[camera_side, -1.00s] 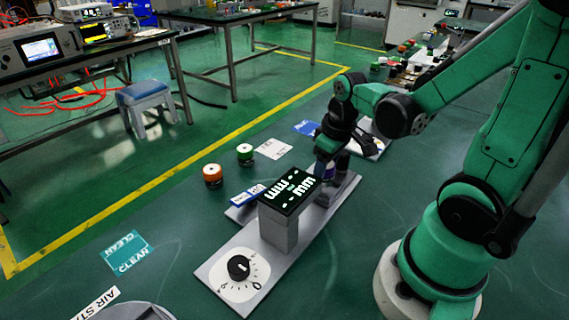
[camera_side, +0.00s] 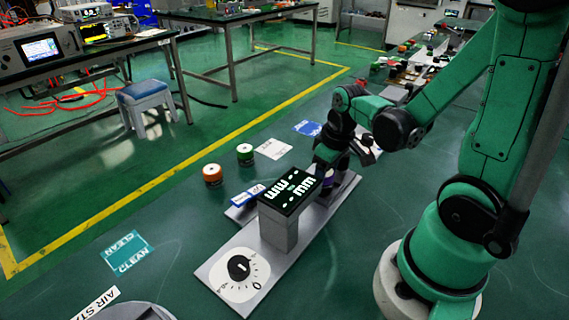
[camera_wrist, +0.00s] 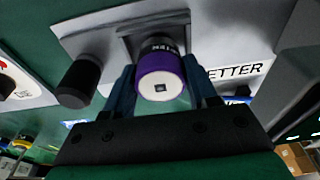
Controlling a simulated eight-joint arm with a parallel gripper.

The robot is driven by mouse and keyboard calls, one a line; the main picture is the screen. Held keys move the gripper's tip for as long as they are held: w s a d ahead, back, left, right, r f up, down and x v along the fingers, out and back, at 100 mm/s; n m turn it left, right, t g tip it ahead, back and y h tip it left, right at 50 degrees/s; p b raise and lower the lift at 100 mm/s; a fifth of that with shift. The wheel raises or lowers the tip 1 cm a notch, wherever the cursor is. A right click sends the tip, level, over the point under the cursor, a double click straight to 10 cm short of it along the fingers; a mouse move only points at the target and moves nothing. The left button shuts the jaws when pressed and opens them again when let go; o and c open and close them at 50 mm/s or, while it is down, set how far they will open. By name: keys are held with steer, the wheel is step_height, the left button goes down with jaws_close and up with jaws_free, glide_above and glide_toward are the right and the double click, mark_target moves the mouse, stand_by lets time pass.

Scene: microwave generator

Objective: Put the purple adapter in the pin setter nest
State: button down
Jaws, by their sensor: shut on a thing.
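The purple adapter (camera_wrist: 163,80) is upper centre in the wrist view, its pale round end with a small dark square facing the camera. My gripper (camera_wrist: 162,88) is shut on it, one blue finger on each side. Its dark lettered far end is at the recessed grey nest (camera_wrist: 125,35) of the pin setter; I cannot tell whether it is seated. In the side view, my gripper (camera_side: 328,165) is low behind the pin setter's screen head (camera_side: 290,188), and only a little of the purple adapter (camera_side: 329,180) shows. The pin setter's grey base (camera_side: 215,270) lies on the green bench.
A black knob (camera_side: 239,267) stands on the base's front dial. An orange-banded spool (camera_side: 212,174) and a green-banded spool (camera_side: 245,154) stand to the left of the setter. In the wrist view, a black cylindrical knob (camera_wrist: 79,82) stands left of the fingers. Bench left of the setter is mostly clear.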

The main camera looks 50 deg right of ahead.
steer(key=shift+f, duration=0.2)
steer(key=shift+c, duration=0.9)
jaws_free()
steer(key=shift+s+r, duration=0.2)
steer(key=shift+r, duration=1.15)
steer(key=shift+s+r, duration=0.15)
steer(key=shift+r, duration=1.2)
steer(key=w+a+r+t, duration=0.1)
steer(key=a, duration=0.2)
steer(key=w+a+r+t, duration=0.1)
steer(key=a+r+t, duration=0.1)
steer(key=a, duration=0.1)
steer(key=w+a+r+t, duration=0.1)
steer(key=a+r+t, duration=0.1)
steer(key=a, duration=0.1)
steer(key=shift+w+r, duration=0.2)
